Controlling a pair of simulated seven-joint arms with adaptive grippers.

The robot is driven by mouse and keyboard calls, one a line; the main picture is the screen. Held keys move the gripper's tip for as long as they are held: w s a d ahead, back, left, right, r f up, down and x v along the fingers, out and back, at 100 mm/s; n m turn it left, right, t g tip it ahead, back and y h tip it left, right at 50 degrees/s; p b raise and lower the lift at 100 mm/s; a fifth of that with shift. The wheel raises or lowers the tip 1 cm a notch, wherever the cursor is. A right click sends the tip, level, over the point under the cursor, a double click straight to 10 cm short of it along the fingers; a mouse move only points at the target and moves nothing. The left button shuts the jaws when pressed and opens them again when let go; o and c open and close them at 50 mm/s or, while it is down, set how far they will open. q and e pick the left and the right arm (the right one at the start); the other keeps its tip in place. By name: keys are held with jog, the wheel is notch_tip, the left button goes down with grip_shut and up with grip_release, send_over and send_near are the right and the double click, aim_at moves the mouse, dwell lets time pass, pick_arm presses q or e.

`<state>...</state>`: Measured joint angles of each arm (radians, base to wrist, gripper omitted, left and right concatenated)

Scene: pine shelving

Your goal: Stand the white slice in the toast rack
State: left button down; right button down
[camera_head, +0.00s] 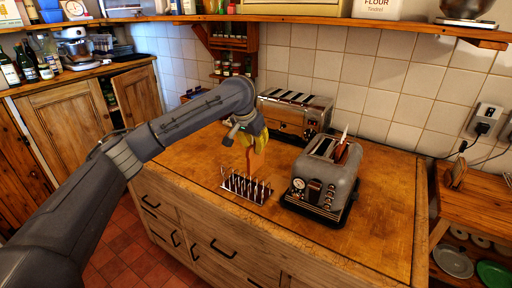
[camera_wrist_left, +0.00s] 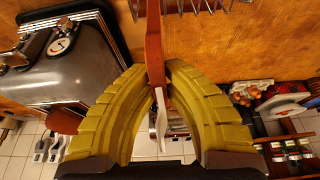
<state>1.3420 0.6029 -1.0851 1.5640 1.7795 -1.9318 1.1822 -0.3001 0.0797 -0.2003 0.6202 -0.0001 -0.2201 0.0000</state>
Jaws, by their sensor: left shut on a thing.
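My left gripper (camera_head: 247,137) is shut on a thin slice (camera_head: 259,160) that hangs upright below the fingers. It looks tan-orange in the head view; in the wrist view the slice (camera_wrist_left: 154,45) shows edge-on as a red-brown strip between the yellow fingertips (camera_wrist_left: 158,78). A pale piece continues along it toward the palm. The toast rack (camera_head: 245,187), a row of metal dividers, stands on the wooden counter just below the slice. In the wrist view only a few rack wires (camera_wrist_left: 200,5) show at the top edge. My right gripper is out of view.
A grey toaster (camera_head: 322,184) stands right of the rack, with a brown piece (camera_head: 341,153) and a narrow white piece sticking up from it. A long toaster (camera_head: 295,112) stands behind by the tiled wall. The counter's front right (camera_head: 385,215) is clear.

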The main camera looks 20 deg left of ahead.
aim_at(249, 148)
pick_arm(q)
jog(key=shift+f, duration=0.1)
jog(key=shift+f, duration=4.05)
jog(key=c, duration=1.4)
grip_release()
jog(key=shift+c, duration=0.2)
jog(key=v, duration=1.2)
jog(key=shift+a, duration=0.1)
jog(key=shift+f, duration=0.1)
